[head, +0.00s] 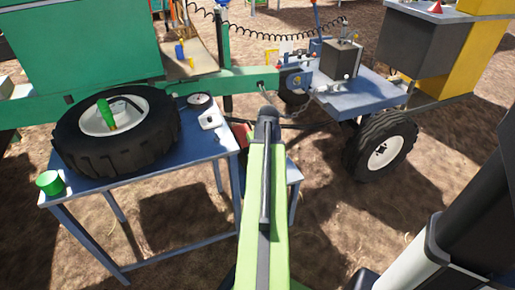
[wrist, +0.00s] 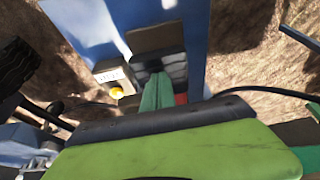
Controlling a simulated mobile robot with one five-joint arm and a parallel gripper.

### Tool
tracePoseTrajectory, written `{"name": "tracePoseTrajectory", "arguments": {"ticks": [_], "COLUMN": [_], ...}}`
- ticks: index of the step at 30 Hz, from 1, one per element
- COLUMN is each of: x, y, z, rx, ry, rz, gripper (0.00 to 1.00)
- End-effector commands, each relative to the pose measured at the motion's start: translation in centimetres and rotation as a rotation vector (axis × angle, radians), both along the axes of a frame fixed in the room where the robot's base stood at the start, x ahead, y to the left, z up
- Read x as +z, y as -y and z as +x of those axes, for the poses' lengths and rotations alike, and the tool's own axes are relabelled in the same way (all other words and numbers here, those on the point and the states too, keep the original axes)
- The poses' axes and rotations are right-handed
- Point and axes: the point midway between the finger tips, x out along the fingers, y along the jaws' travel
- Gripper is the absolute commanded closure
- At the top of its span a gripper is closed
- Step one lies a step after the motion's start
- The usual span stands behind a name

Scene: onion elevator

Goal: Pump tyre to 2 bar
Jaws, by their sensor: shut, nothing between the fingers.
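A black tyre (head: 150,148) with a white hub lies flat on a blue table (head: 215,150) in the head view. A green-handled item (head: 106,114) stands on its hub. A round white-faced dial, perhaps a gauge (head: 199,99), and a small white box (head: 209,121) are right of the tyre. A pale box with a display (wrist: 110,73) and a yellow button (wrist: 117,92) shows in the wrist view. My gripper (wrist: 160,80) is shut and empty, right of that box and apart from it. In the head view my arm hides the gripper.
A green cup (head: 49,182) stands at the table's left corner. A green frame beam (head: 235,82) runs behind the table. A blue trailer (head: 365,92) with a wheel (head: 385,150) stands to the right. Bare soil is free in front of that wheel.

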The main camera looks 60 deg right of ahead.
Motion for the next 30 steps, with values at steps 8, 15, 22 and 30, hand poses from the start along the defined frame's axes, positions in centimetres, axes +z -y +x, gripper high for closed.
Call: {"name": "tracePoseTrajectory", "arguments": {"ticks": [8,15,22,30], "x": [-2.1,-2.2,-1.1,4.2], "y": [-0.3,-0.3,-0.3,-0.6], "z": [-0.4,-0.5,-0.5,-0.5], "rx": [0.000,0.000,0.000,0.003], "ry": [-0.006,-0.009,-0.009,0.005], "rz": [0.006,0.006,0.003,-0.009], "gripper": [1.00,1.00,1.00,1.00]}}
